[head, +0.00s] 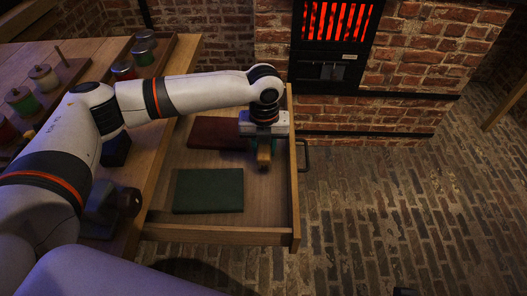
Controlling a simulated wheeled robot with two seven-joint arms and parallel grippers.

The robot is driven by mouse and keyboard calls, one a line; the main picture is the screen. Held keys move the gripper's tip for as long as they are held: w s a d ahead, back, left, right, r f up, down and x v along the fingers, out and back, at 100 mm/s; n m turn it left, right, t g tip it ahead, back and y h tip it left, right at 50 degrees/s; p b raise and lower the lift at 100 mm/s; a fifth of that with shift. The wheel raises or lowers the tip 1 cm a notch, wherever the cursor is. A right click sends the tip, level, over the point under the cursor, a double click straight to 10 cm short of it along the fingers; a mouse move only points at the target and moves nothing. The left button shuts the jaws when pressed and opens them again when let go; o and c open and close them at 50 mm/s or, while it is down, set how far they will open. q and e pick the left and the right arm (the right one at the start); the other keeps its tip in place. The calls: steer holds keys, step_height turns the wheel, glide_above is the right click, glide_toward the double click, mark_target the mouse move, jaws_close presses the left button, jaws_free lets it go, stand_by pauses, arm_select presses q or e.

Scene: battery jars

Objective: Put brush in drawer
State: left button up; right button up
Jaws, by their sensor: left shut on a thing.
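My left gripper (264,140) hangs over the open wooden drawer (268,234), close to its right front wall. It is shut on the brush (264,155), of which a short light-brown wooden part shows below the fingers. The rest of the brush is hidden by the gripper. I cannot tell whether the brush touches the drawer bottom. My right gripper is not in view.
A dark green book (208,190) and a dark red book (215,131) lie in the drawer. Jars (123,67) stand in a tray on the table (182,55). A brick stove (330,70) glows behind.

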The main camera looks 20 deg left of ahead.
arm_select(q)
steer(key=shift+f, duration=0.9)
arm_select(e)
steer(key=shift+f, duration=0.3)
arm_select(q)
steer(key=o, duration=0.9)
steer(key=shift+o, duration=0.2)
